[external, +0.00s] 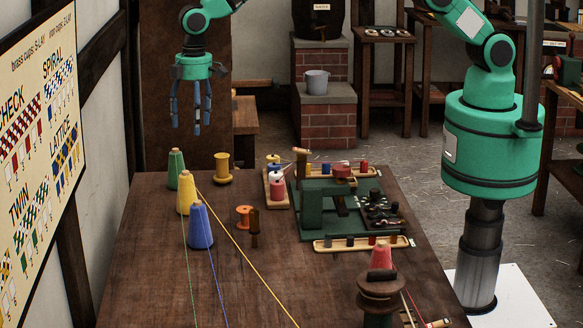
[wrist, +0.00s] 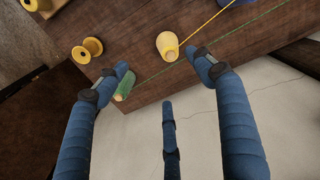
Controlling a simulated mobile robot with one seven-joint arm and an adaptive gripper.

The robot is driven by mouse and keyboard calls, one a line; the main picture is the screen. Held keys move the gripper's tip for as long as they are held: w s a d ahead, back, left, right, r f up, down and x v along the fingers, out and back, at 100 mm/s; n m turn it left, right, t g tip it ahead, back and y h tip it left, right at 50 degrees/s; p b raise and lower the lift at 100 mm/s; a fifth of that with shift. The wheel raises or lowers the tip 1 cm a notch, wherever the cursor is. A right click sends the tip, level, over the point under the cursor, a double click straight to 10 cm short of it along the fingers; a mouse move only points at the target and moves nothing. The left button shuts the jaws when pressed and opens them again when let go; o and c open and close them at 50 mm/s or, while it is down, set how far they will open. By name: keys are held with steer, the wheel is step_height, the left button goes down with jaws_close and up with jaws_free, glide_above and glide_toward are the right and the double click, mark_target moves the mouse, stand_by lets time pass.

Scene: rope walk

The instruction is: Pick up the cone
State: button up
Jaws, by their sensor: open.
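Several thread cones stand on the brown table (external: 150,260): a green cone (external: 176,168) at the far left, a yellow cone (external: 185,194) nearer, and a blue cone (external: 200,226) nearest. My gripper (external: 190,122) is open and empty, above and beyond the table's far left corner, apart from the cones. In the wrist view, the green cone (wrist: 126,86) shows beside my left finger, partly covered by it. The yellow cone (wrist: 167,45) shows between the fingertips.
A yellow spool (external: 223,170) and an orange spool (external: 245,216) stand near the cones. Threads run from the cones across the table. A green machine (external: 325,210) with small trays fills the right side. A wall with a pattern chart (external: 40,130) is at left.

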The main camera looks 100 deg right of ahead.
steer(key=p, duration=0.1)
glide_above(187, 192)
steer(key=d, duration=0.2)
steer(key=f, duration=0.6)
steer(key=shift+d+f, duration=0.2)
steer(key=shift+f, duration=0.2)
steer(key=shift+s, duration=0.1)
steer(key=shift+f, duration=4.3)
steer(key=shift+f, duration=0.1)
steer(key=shift+w+f, duration=0.2)
steer(key=shift+f, duration=2.3)
steer(key=c, duration=1.4)
